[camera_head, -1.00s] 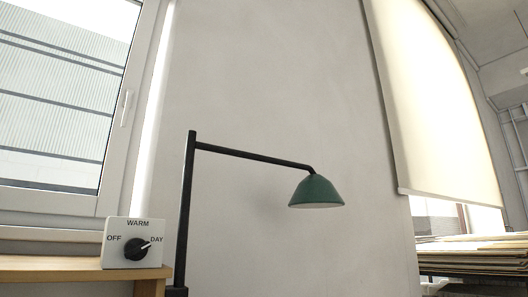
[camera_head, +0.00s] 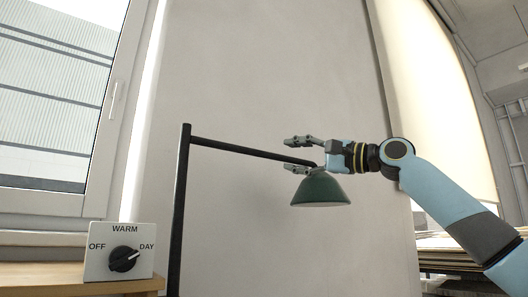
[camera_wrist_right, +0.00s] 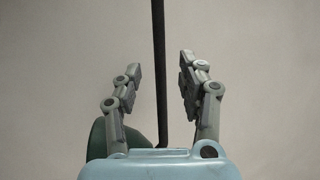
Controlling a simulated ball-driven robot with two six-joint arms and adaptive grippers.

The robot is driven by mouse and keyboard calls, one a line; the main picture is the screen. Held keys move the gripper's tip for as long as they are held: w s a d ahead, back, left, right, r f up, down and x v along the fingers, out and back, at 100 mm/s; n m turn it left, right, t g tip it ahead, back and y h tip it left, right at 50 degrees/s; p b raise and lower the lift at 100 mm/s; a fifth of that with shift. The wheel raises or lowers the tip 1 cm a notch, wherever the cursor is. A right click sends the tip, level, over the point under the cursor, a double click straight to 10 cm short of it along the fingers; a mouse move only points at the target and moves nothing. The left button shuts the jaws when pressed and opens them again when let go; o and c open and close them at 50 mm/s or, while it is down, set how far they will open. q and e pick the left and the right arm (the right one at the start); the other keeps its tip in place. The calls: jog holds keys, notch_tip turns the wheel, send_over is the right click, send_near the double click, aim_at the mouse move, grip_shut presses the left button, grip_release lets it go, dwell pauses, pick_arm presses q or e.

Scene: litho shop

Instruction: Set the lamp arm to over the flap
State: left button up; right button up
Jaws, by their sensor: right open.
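The lamp has a black upright post (camera_head: 180,205) and a black lamp arm (camera_head: 235,149) that slopes slightly down to the right. A green shade (camera_head: 320,188) hangs at the arm's end. My right gripper (camera_head: 288,155) is open at the shade end of the arm, just above the shade, with its fingers pointing left. In the right wrist view the dark lamp arm (camera_wrist_right: 160,75) runs between the two open fingers, apart from both. Part of the green shade (camera_wrist_right: 100,140) shows at lower left there, partly hidden by the gripper. I see no flap that I can identify. My left gripper is not in view.
A white control box (camera_head: 119,252) with a black knob pointing towards DAY sits on a wooden ledge (camera_head: 60,277) at lower left. A window (camera_head: 60,90) is behind it. A cream blind (camera_head: 430,100) and stacked sheets (camera_head: 440,242) are at right. The wall behind the lamp is bare.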

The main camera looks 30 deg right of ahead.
aim_at(267, 156)
jog(key=p+x, duration=0.2)
jog(key=x, duration=0.6)
jog(key=shift+p, duration=0.3)
jog(key=shift+w+a, duration=0.25)
jog(key=shift+w, duration=0.2)
jog(key=shift+f, duration=0.1)
grip_shut()
